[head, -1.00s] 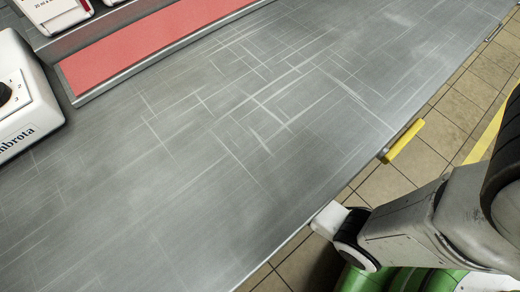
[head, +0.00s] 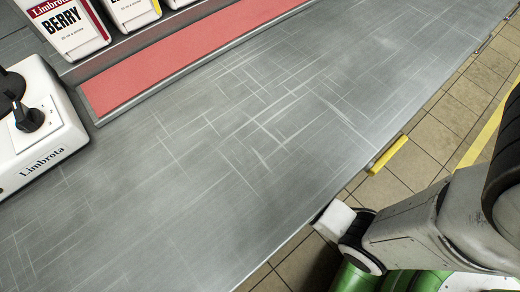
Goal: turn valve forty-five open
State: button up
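No valve marked forty-five shows in the head view. A white machine (head: 48,150) lettered "Limbrota" stands at the left edge of the metal worktop, partly cut off. It has a black knob (head: 28,118) on a pale numbered plate. Part of my arm shows at the lower right, over the worktop's front edge. The fingers of my gripper are not in view.
The scratched grey metal worktop (head: 240,160) is clear across its middle. A red strip (head: 180,62) runs along its back, with cartons lettered "BERRY" (head: 68,28) behind. A yellow handle-like piece (head: 388,154) juts from the front edge, above the tiled floor (head: 445,135).

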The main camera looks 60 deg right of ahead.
aim_at(373, 168)
jog(key=k, duration=1)
